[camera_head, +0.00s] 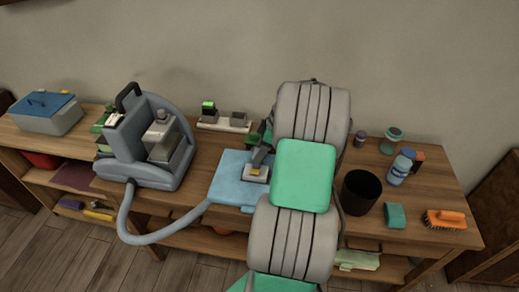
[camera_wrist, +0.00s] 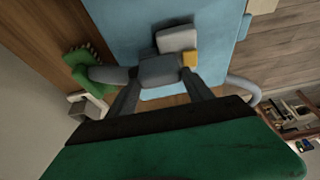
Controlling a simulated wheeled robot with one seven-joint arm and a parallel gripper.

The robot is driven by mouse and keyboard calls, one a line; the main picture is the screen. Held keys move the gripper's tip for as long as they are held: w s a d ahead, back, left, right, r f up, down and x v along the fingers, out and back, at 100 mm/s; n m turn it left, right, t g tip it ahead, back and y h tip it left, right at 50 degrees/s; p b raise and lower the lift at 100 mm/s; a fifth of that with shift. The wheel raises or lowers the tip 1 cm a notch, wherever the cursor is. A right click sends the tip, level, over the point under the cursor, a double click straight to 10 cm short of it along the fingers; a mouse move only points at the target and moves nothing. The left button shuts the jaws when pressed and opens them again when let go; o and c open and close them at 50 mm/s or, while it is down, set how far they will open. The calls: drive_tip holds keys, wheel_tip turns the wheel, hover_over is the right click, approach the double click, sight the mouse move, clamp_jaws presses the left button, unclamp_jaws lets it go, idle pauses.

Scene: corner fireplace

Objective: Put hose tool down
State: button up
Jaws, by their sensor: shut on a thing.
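The hose tool (camera_head: 256,173) is a small grey head with a yellow patch, seen over the light blue mat (camera_head: 226,172) on the wooden bench. My gripper (camera_head: 262,155) is shut on it from above. In the wrist view the two dark fingers close on the tool's grey body (camera_wrist: 160,70), with its pale head (camera_wrist: 177,40) over the blue mat (camera_wrist: 115,20). I cannot tell whether the tool touches the mat. The grey hose (camera_head: 150,238) runs from the grey cleaning machine (camera_head: 135,140) to the mat's left edge. My arm hides the mat's right side.
A green brush (camera_wrist: 90,75) lies close beside the fingers. A black bin (camera_head: 360,192), a blue-and-white bottle (camera_head: 401,168), a green sponge (camera_head: 395,215) and an orange brush (camera_head: 446,219) stand right of my arm. A white tray (camera_head: 224,123) lies behind the mat.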

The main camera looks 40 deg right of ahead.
drive_tip(key=o, duration=1.3)
